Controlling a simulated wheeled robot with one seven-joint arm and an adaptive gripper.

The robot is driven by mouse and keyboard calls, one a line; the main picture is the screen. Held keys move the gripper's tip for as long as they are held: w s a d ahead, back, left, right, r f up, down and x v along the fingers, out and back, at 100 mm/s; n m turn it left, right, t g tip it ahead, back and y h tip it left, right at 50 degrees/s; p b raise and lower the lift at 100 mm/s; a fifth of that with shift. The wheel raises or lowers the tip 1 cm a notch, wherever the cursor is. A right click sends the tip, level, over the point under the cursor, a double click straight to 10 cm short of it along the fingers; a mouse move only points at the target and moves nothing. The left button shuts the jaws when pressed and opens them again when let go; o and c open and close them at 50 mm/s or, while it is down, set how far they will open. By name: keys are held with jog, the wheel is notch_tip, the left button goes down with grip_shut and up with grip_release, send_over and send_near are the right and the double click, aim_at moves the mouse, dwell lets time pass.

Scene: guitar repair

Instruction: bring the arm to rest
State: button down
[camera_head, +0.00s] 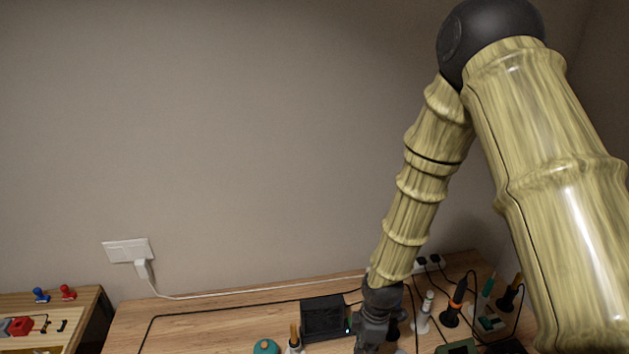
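My arm comes in from the right in the head view, bends at a black joint near the top, and reaches down to the wooden workbench (225,321). My gripper (372,346) is at the bottom edge of the view, pointing down over the bench. Its fingertips are cut off or too dark to make out, so I cannot tell whether it is open or shut, or whether it holds anything.
A black box (322,317) stands just left of my gripper. A teal object (266,346) is at the front. Cables cross the bench. A wall socket (129,250) is behind.

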jog(key=s+d+f+m, duration=0.1)
jog(key=s+f+m, duration=0.2)
jog(key=s, duration=0.1)
jog(key=s+d+f+m, duration=0.1)
jog(key=s+f+m, duration=0.2)
jog(key=s+f, duration=0.1)
jog(key=s+d+f+m, duration=0.2)
jog(key=s+f+m, duration=0.1)
jog(key=s+f, duration=0.1)
jog(key=shift+s+y, duration=0.3)
jog(key=shift+s, duration=0.55)
jog(key=s+d+f+m+h, duration=0.1)
jog(key=s+d+f+m, duration=0.1)
jog(key=s+d+m, duration=0.3)
jog(key=s+d+f+m, duration=0.15)
jog(key=s+m, duration=0.25)
jog(key=s, duration=0.4)
notch_tip(320, 180, down, 12)
jog(key=b, duration=1.1)
jog(key=shift+w+a+r+n, duration=0.2)
jog(key=shift+w+a+n, duration=0.05)
jog(key=shift+w+n, duration=0.05)
